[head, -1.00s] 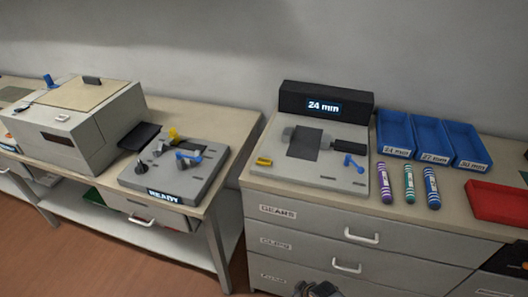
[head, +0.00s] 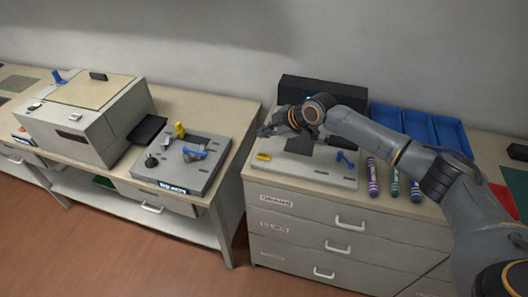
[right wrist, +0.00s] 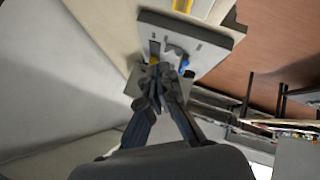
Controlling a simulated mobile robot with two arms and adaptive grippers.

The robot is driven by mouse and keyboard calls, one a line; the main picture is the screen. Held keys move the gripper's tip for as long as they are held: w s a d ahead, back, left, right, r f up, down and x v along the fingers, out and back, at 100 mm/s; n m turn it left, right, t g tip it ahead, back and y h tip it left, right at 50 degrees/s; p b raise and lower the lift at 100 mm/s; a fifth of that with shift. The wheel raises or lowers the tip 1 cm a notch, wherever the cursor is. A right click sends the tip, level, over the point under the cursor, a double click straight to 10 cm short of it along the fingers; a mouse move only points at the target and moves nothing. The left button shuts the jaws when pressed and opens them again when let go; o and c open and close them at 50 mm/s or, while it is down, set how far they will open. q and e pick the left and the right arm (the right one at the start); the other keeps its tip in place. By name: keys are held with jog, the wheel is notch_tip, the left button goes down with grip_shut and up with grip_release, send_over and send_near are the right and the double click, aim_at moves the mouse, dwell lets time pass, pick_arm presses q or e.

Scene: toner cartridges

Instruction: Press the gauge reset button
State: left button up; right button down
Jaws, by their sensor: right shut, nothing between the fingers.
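The grey gauge (head: 327,172) stands on the right cabinet, with its black display housing (head: 345,96) behind. A small yellow block, which looks like the reset button (head: 263,157), sits at its front left. My right gripper (head: 265,131) is shut and empty, in front of the gauge's left part in the head view and above the yellow block in the picture. In the right wrist view its closed fingers (right wrist: 156,90) overlap a grey plate (right wrist: 205,45) with yellow and blue parts.
On the left bench stand a grey machine (head: 85,118) and a grey fixture (head: 190,173) with yellow and blue parts. Blue bins (head: 453,135), several striped cylinders (head: 373,176) and a red tray (head: 506,202) lie right of the gauge, partly behind my arm.

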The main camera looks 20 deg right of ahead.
aim_at(266, 157)
jog(key=shift+w+d+r, duration=0.15)
jog(key=shift+d+r, duration=0.05)
jog(key=shift+r, duration=0.4)
jog(key=shift+f, duration=0.15)
notch_tip(266, 157, down, 9)
jog(key=b, duration=0.6)
jog(key=shift+r, duration=0.2)
dwell(0.8)
jog(key=shift+f+b, duration=0.45)
jog(key=shift+b, duration=0.15)
